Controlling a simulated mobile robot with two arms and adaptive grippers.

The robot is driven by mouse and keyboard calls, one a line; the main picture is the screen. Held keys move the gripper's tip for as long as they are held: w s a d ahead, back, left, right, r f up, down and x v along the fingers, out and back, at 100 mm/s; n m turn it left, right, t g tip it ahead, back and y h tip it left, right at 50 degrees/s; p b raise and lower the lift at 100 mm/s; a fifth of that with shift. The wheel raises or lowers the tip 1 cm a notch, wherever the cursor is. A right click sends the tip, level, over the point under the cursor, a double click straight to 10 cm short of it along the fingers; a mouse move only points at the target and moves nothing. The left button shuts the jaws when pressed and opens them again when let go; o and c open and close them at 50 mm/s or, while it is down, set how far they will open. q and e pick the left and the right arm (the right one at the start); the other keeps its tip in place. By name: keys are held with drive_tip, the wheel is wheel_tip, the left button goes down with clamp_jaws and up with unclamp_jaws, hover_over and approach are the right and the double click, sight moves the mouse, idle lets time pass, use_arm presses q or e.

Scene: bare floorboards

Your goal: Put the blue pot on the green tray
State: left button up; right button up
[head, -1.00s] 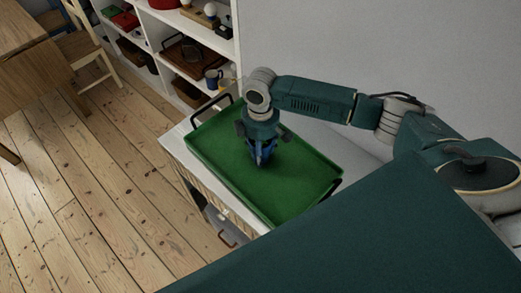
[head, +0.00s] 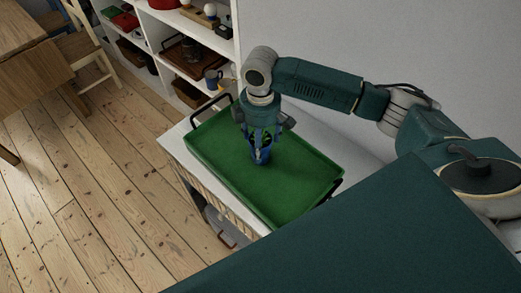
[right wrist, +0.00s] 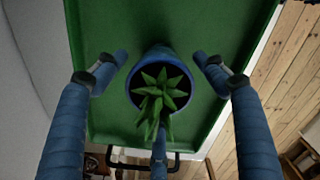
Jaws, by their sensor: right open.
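The blue pot (head: 262,157) stands on the green tray (head: 221,148), near its middle in the head view. In the right wrist view the blue pot (right wrist: 158,55) holds a spiky green plant, and the green tray (right wrist: 107,20) lies beneath it. My right gripper (head: 262,139) is just above the pot, partly hiding it. In the right wrist view its blue fingers (right wrist: 160,64) are spread around the pot with gaps at both sides, so it is open. My left gripper is not in view.
The tray, with dark handles, lies on a white cabinet (head: 345,136) against the grey wall. A white shelf (head: 168,55) with a mug (head: 213,78) and other items stands behind. A wooden chair (head: 83,43) and table (head: 40,72) are at the far left. Floorboards between are clear.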

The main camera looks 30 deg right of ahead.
wheel_tip(320, 180, up, 7)
drive_tip(key=shift+r+b, duration=0.1)
drive_tip(key=shift+b, duration=0.35)
drive_tip(key=shift+a, duration=0.1)
